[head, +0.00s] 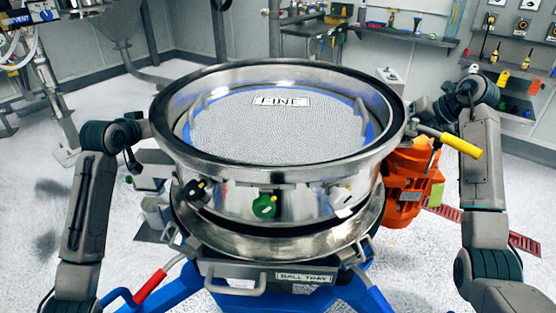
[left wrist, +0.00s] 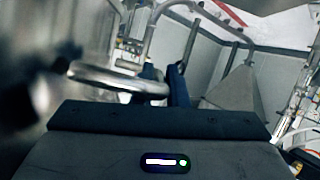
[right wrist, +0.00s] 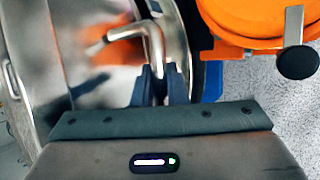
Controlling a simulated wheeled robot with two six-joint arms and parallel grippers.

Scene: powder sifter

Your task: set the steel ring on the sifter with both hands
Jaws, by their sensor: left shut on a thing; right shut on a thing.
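The steel ring (head: 275,182) is a wide polished cylinder at the middle of the head view, over the sifter's lower steel rim (head: 275,240). It looks about level. A dark band shows between ring and lower rim; I cannot tell whether they touch. Through the ring I see the mesh screen (head: 285,130) marked FINE. My left gripper (head: 146,128) is at the ring's left side, shut on a bent steel handle (left wrist: 115,80) in the left wrist view. My right gripper (head: 408,128) is at the right side, shut on another bent handle (right wrist: 152,45). The fingertips are partly hidden in the head view.
An orange motor (head: 408,185) stands close to the sifter's right side. A yellow-gripped lever (head: 460,146) shows near my right arm. A BALL TRAY drawer (head: 240,283) and blue frame legs (head: 365,300) are below. Benches and tool shelves line the back walls.

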